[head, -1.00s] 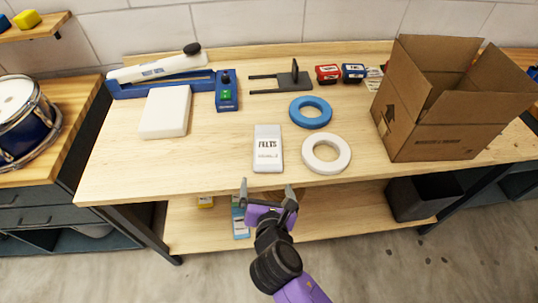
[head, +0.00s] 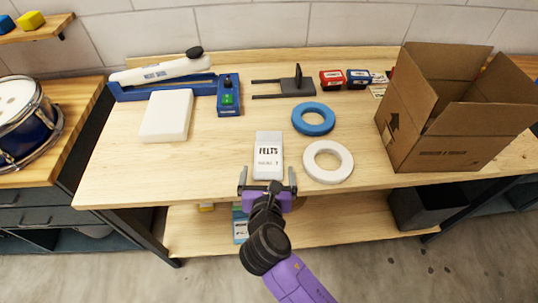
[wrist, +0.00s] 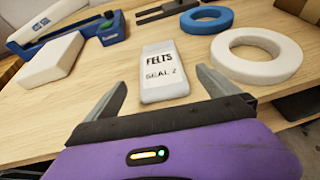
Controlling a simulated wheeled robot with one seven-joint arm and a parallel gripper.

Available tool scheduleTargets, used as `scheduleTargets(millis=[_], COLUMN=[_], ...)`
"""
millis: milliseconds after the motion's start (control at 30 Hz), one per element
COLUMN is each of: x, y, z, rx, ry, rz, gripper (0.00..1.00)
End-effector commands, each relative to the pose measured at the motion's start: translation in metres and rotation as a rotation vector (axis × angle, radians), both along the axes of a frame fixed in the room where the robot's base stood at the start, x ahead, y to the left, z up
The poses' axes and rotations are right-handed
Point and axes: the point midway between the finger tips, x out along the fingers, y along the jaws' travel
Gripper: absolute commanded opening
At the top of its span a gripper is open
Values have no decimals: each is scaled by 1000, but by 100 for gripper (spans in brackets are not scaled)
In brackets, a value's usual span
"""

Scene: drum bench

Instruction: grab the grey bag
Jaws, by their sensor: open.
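The grey bag (head: 268,158) is a small pale grey packet printed "FELTS". It lies flat near the front edge of the wooden bench. In the wrist view the bag (wrist: 163,75) is ahead of my gripper, centred between the fingers. My gripper (head: 267,181) is open and empty at the bench's front edge, just in front of the bag. Its fingers (wrist: 160,92) point toward the bag, one to each side of its line. I cannot tell whether the fingertips overlap the bag's near end.
A white ring (head: 328,161) lies close to the bag's right, with a blue ring (head: 313,119) behind it. A white block (head: 167,116) and a blue sealer (head: 165,81) are at left. An open cardboard box (head: 440,140) stands at right. Bench surface left of the bag is clear.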

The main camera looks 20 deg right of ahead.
Motion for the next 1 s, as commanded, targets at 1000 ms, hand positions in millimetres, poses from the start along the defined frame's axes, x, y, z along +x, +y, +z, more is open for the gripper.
scheduleTargets(millis=[1000], x=[63], y=[-29], z=[-28], rx=[0], ry=[0], rz=[1], gripper=[82])
